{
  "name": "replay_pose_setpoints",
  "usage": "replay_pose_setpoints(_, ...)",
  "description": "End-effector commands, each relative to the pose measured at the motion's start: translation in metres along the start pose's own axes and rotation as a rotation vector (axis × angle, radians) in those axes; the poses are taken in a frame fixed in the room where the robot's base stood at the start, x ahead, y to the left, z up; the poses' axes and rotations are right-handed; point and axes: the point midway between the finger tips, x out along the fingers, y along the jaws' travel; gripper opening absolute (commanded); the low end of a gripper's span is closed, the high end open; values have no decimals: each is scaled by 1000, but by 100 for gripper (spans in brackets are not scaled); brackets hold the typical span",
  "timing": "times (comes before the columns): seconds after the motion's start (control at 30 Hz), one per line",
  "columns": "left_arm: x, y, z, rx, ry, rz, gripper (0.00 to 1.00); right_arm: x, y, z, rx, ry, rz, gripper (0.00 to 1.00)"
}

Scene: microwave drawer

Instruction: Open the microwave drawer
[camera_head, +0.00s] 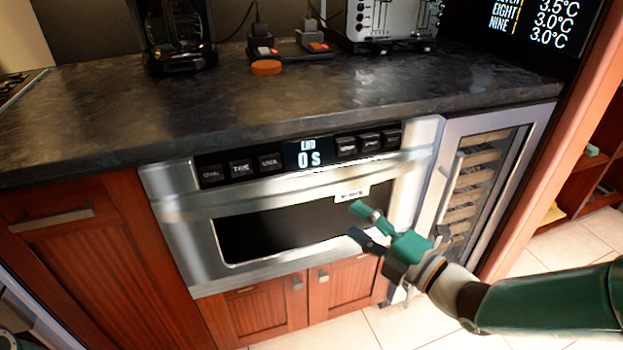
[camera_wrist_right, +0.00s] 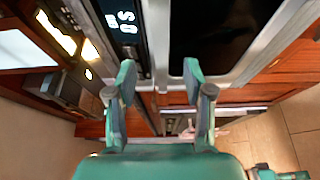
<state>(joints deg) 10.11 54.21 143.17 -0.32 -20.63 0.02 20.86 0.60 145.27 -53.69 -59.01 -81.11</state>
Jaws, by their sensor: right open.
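The microwave drawer (camera_head: 185,238) is a stainless steel front with a dark window, set under the counter. It looks closed, flush below its control panel (camera_head: 307,154), whose display reads "END 0 S". A bright metal lip runs along the drawer's upper edge. My right gripper (camera_head: 362,222) is open and empty in front of the right part of the window. In the right wrist view its two green fingers (camera_wrist_right: 158,82) stand apart, with the drawer front (camera_wrist_right: 157,30) beyond them. I cannot tell any contact. My left gripper is not recognisable in view.
The dark countertop (camera_head: 200,110) holds a coffee maker (camera_head: 178,35), a toaster (camera_head: 392,20) and an orange disc (camera_head: 266,68). A wine cooler (camera_head: 480,185) with a vertical handle stands right of the drawer. Wooden cabinets (camera_head: 95,265) are left and below. Tiled floor (camera_head: 400,325) lies in front.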

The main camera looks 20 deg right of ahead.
Motion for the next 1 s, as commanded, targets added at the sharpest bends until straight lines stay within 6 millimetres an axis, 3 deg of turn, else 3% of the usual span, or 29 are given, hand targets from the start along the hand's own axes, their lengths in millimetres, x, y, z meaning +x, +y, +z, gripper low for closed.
replay_pose_setpoints(0.03, -16, 6, 0, 0, 0, 0, 0, 5, 6, -1, 7, 1, -5, 52)
replay_pose_setpoints(0.4, -68, 25, 1, 0, -1, 0, 0, 37, 5, -1, 4, -2, -7, 52)
replay_pose_setpoints(0.7, -65, 24, 1, 0, -1, 0, 0, 97, -1, -1, -2, -2, -1, 52)
replay_pose_setpoints(1.0, -66, 24, 1, 0, -1, 0, 0, 120, -2, 0, -1, -4, -2, 52)
